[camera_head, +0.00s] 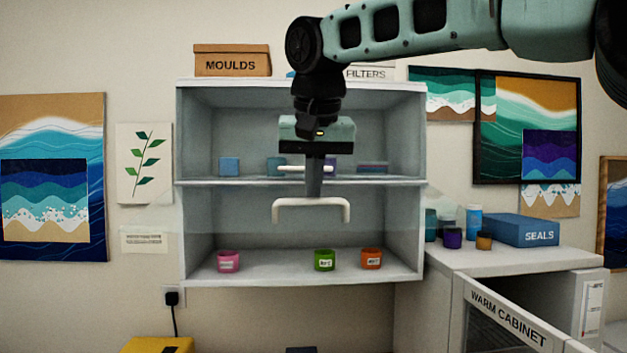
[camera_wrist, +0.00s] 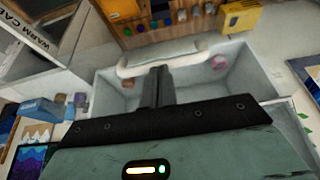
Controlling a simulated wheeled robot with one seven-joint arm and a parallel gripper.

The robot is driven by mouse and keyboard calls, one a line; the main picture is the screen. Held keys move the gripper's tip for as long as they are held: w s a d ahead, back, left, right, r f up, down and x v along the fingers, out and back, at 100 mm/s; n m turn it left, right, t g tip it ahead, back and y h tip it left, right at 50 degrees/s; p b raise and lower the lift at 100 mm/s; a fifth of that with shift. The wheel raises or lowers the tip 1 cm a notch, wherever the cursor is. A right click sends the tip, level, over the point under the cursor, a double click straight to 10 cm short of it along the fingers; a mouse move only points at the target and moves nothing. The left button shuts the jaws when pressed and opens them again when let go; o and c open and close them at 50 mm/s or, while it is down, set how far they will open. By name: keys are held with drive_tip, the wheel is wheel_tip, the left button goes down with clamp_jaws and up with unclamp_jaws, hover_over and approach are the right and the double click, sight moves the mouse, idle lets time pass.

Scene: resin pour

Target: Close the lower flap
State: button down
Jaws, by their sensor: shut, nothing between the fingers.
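The white wall cabinet (camera_head: 301,185) has an upper and a lower compartment. A large white bar handle (camera_head: 311,204) hangs in front of the lower compartment, seemingly on a clear lower flap standing out from the cabinet; the panel itself is hardly visible. A smaller white handle (camera_head: 304,169) shows at the upper compartment. My gripper (camera_head: 314,192) points down with its fingers together and empty, just at the large handle's bar. The wrist view shows the fingertips (camera_wrist: 160,70) close against that handle (camera_wrist: 162,57); I cannot tell whether they touch.
Pink (camera_head: 228,261), green (camera_head: 324,260) and orange (camera_head: 372,259) jars stand on the lower shelf. The warm cabinet's door (camera_head: 505,318) stands open at lower right. A blue SEALS box (camera_head: 520,230) sits on that cabinet. A MOULDS box (camera_head: 231,61) is on top of the wall cabinet.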

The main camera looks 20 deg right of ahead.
sight(314, 228)
drive_tip(key=shift+f, duration=0.1)
drive_tip(key=shift+f+b, duration=0.5)
drive_tip(key=shift+b, duration=0.45)
drive_tip(key=f+t+b, duration=0.1)
drive_tip(key=f+b, duration=0.2)
drive_tip(key=b, duration=0.3)
drive_tip(key=f+t+h+b, duration=0.1)
drive_tip(key=f+t+b, duration=0.1)
drive_tip(key=f+b, duration=0.2)
drive_tip(key=shift+w+f+t+b, duration=0.2)
drive_tip(key=shift+t+b, duration=0.1)
drive_tip(key=shift+b, duration=0.8)
drive_tip(key=w+d+f+t+h+b, duration=0.2)
drive_tip(key=w+f+t+b, duration=0.8)
drive_tip(key=b, duration=2.7)
drive_tip(key=w+d+f, duration=0.2)
drive_tip(key=w+f, duration=0.4)
drive_tip(key=shift+d+f+h+b, duration=0.2)
drive_tip(key=shift+f+h+b, duration=0.05)
drive_tip(key=shift+h+b, duration=0.1)
drive_tip(key=shift+w, duration=0.1)
drive_tip(key=shift+d, duration=0.1)
